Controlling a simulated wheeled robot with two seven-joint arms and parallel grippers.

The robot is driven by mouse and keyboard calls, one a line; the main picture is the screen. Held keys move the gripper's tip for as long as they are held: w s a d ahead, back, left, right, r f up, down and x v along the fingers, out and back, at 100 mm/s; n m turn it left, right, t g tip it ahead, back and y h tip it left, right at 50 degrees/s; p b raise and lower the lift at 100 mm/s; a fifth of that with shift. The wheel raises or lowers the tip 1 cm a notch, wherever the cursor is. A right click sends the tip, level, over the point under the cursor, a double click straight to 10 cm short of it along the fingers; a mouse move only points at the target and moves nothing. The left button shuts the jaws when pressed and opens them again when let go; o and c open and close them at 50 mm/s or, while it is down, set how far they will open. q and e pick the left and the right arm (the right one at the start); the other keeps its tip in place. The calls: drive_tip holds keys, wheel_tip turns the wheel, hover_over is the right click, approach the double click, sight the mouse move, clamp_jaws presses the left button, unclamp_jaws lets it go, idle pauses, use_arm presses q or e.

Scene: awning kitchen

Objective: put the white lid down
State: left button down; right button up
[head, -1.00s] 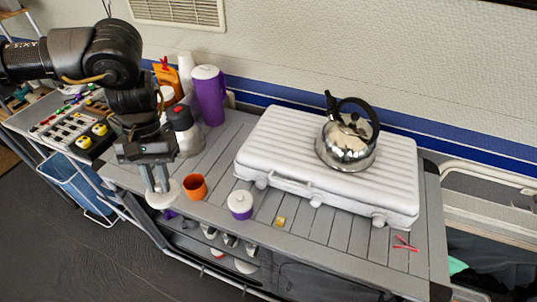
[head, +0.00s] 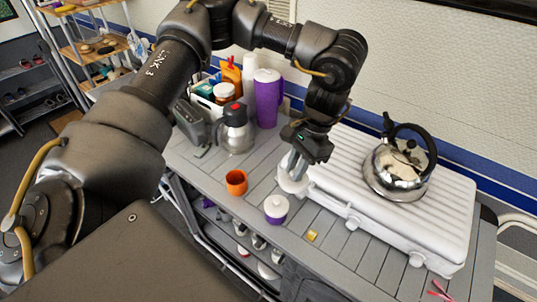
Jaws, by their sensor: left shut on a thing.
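The white lid (head: 291,185) is a small round disc in the head view. My left gripper (head: 294,167) points down and is shut on it. The lid is in front of the left end of the white ribbed case (head: 440,195); I cannot tell whether it touches the case or the counter. Part of the lid is hidden by the fingers. My right gripper is not in view.
On the grey slatted counter (head: 340,245) are an orange cup (head: 236,183), a purple pot with a white lid (head: 276,212) and a small yellow block (head: 313,236). A steel kettle (head: 395,175) stands on the case. A steel flask (head: 236,135) and purple jug (head: 268,100) stand behind.

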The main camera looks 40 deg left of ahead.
use_arm(q)
drive_tip(key=w+a+f+m+t, duration=0.1)
drive_tip(key=a+m, duration=0.3)
drive_tip(key=m, duration=0.6)
drive_tip(key=w+a+f+m+t, duration=0.2)
drive_tip(key=a+f+m+t, duration=0.1)
drive_tip(key=m, duration=0.7)
drive_tip(key=w+a+f+m+t+h+b, duration=0.1)
drive_tip(key=a+f+m, duration=0.3)
drive_tip(key=m, duration=0.7)
drive_tip(key=shift+w+a+t, duration=0.55)
drive_tip(key=shift+w+t, duration=0.2)
drive_tip(key=shift+t, duration=0.05)
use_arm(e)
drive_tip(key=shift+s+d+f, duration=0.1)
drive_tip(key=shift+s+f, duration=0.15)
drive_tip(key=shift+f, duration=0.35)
